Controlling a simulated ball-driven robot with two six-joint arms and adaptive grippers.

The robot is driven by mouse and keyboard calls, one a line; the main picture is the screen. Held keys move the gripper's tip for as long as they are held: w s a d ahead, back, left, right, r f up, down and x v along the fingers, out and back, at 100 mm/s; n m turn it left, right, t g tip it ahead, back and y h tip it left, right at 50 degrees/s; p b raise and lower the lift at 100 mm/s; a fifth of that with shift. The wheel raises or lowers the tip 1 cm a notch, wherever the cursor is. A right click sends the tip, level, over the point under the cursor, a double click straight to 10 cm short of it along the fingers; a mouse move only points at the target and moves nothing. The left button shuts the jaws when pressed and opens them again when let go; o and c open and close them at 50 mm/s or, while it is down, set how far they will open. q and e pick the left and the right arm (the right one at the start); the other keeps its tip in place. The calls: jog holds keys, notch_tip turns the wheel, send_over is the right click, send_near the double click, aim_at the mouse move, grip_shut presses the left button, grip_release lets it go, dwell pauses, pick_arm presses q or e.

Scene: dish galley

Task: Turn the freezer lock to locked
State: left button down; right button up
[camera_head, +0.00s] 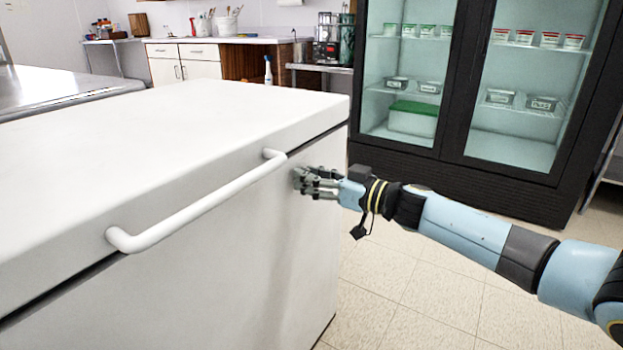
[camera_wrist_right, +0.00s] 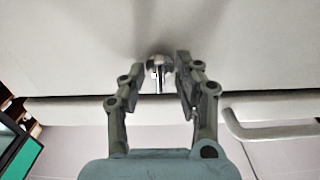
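The white chest freezer (camera_head: 180,115) fills the left of the head view, its lid down on the body. Its lock (camera_wrist_right: 159,66) is a small shiny metal knob on the front, seen in the right wrist view; its lock setting cannot be read. My right gripper (camera_head: 304,181) is at the freezer's front face, right of the handle. In the wrist view its fingers (camera_wrist_right: 161,80) stand apart, one on each side of the lock; I cannot tell whether they touch it. In the head view the gripper hides the lock. My left gripper is not in view.
The lid's white bar handle (camera_head: 200,207) sticks out left of my right gripper. A black glass-door fridge (camera_head: 455,170) stands behind, with tubs on its shelves. A counter (camera_head: 215,40) is at the back. Tiled floor (camera_head: 400,300) is clear right of the freezer.

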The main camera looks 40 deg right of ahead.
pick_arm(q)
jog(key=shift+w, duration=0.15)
pick_arm(e)
jog(key=c, duration=0.7)
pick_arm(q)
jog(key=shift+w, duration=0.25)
pick_arm(e)
grip_shut()
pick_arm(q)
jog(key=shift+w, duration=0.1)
